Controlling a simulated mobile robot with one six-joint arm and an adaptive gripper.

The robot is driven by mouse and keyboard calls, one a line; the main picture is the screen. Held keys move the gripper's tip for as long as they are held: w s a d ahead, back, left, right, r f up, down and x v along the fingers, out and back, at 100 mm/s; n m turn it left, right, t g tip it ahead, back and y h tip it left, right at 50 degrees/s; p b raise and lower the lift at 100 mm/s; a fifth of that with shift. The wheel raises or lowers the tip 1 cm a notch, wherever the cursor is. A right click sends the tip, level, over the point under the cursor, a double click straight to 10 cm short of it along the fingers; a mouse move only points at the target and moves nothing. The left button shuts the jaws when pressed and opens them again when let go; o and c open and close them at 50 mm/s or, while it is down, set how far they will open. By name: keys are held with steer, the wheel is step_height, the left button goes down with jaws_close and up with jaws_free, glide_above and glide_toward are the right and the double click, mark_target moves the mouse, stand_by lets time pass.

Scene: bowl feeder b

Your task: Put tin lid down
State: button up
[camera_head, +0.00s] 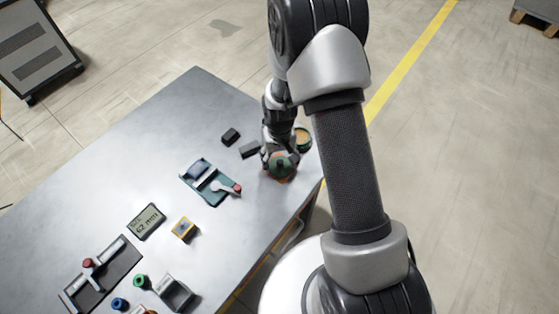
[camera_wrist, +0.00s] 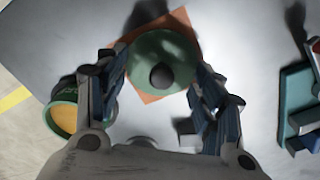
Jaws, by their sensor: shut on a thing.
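A round green tin lid with a dark knob (camera_wrist: 162,75) is between the two fingers of my gripper (camera_wrist: 160,80) in the wrist view. The fingers are shut on its rim. The lid is over an orange square mat (camera_wrist: 183,27); I cannot tell whether it touches it. In the head view my gripper (camera_head: 279,160) and the green lid (camera_head: 283,167) are near the table's right corner. An open green tin with tan contents (camera_wrist: 65,112) stands left of the lid in the wrist view. The tin also shows behind my gripper in the head view (camera_head: 302,138).
The grey table (camera_head: 150,160) holds a teal fixture with a red-knobbed lever (camera_head: 211,184), dark blocks (camera_head: 231,136), a display (camera_head: 147,221), a yellow button box (camera_head: 184,228) and another lever fixture (camera_head: 98,275). Bare tabletop lies toward the far left.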

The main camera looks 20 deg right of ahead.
steer(key=shift+r, duration=0.1)
steer(key=shift+f, duration=0.25)
steer(key=o, duration=1)
steer(key=shift+r, duration=0.1)
steer(key=shift+c, duration=0.2)
steer(key=shift+r, duration=0.1)
